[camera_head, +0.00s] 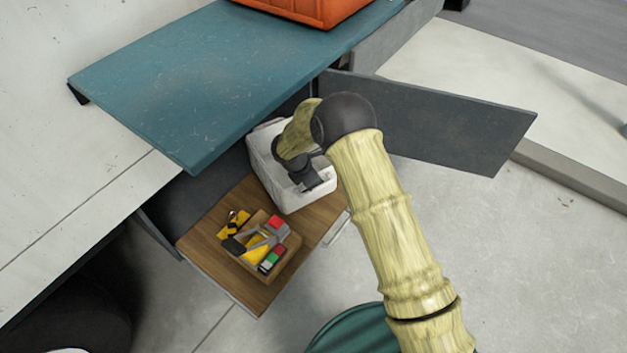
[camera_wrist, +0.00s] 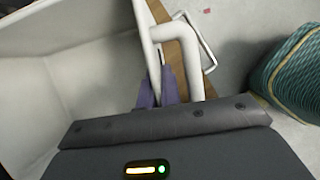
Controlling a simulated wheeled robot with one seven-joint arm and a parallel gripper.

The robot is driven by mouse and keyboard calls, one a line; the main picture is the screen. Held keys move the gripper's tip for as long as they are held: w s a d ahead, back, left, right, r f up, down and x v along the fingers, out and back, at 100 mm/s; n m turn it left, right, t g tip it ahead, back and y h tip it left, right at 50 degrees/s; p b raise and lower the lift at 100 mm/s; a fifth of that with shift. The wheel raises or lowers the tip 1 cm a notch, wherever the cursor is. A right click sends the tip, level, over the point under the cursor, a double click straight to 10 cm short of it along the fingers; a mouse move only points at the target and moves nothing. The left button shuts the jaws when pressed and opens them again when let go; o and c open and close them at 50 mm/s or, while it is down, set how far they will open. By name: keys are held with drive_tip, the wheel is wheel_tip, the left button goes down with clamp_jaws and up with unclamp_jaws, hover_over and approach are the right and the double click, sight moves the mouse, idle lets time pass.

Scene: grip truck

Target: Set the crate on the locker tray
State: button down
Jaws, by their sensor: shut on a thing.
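A white open crate (camera_head: 300,203) is at the back right part of the wooden locker tray (camera_head: 240,197), under the edge of the teal shelf. I cannot tell whether its base touches the tray. My gripper (camera_head: 314,182) is at the crate's near right side, shut on its rim or handle. The crate's pale inner wall (camera_wrist: 90,85) fills the left of that view. The crate's far side is partly hidden by my arm.
A wooden box (camera_head: 290,262) of tools stands on the tray's front part, close to the crate. A teal shelf (camera_head: 210,75) overhangs the tray's back, with an orange bin (camera_head: 310,12) on it. An open grey door (camera_head: 440,125) extends to the right. Floor is clear at right.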

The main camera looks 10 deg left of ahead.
sight(317, 198)
drive_tip(key=shift+f+b, duration=2.35)
drive_tip(key=shift+f, duration=1.25)
drive_tip(key=c, duration=1.6)
unclamp_jaws()
drive_tip(key=shift+o, duration=0.4)
drive_tip(key=shift+f, duration=0.1)
drive_tip(key=p+v, duration=0.1)
drive_tip(key=v, duration=1.1)
drive_tip(key=shift+p, duration=0.35)
